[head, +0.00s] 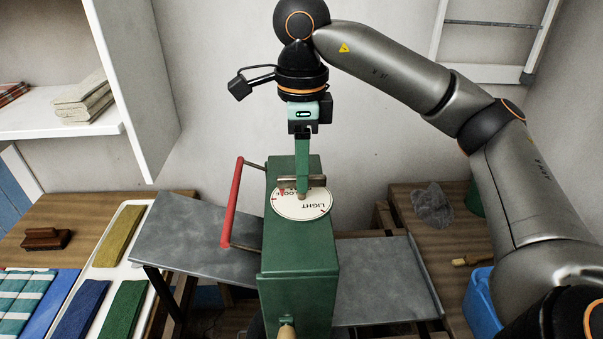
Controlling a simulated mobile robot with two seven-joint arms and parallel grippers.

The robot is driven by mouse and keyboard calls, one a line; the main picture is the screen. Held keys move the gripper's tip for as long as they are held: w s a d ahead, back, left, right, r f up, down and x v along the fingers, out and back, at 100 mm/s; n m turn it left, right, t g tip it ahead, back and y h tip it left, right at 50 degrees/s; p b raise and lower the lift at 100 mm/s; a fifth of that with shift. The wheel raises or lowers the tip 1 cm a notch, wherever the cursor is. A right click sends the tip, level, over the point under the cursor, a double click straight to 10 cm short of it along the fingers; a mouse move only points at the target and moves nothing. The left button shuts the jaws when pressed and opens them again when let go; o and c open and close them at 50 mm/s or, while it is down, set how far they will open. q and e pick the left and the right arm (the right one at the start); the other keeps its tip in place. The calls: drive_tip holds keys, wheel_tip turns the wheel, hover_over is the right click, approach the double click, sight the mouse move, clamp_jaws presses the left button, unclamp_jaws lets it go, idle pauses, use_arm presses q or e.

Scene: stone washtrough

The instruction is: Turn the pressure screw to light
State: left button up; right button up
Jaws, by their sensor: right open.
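The green mangle (299,280) stands in the middle of the head view. On its top lies a round white dial (312,209) with the word LIGHT and, at its left, lettering partly hidden that looks like LOOSE. The pressure screw's short crossbar (318,181) lies roughly left to right over the dial's far part. My right gripper (302,190) points straight down at the screw, its green fingers over the middle of the crossbar. The fingers line up one behind the other, so their gap and any contact are hidden. My left gripper is not in view.
A red handle (232,203) sticks up left of the mangle. Grey metal trays (200,235) extend to both sides. Folded cloths (118,236) lie at left, and a blue tub (480,303) stands at right. A white shelf (60,120) hangs upper left.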

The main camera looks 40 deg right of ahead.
drive_tip(key=shift+f, duration=0.25)
clamp_jaws()
idle(0.5)
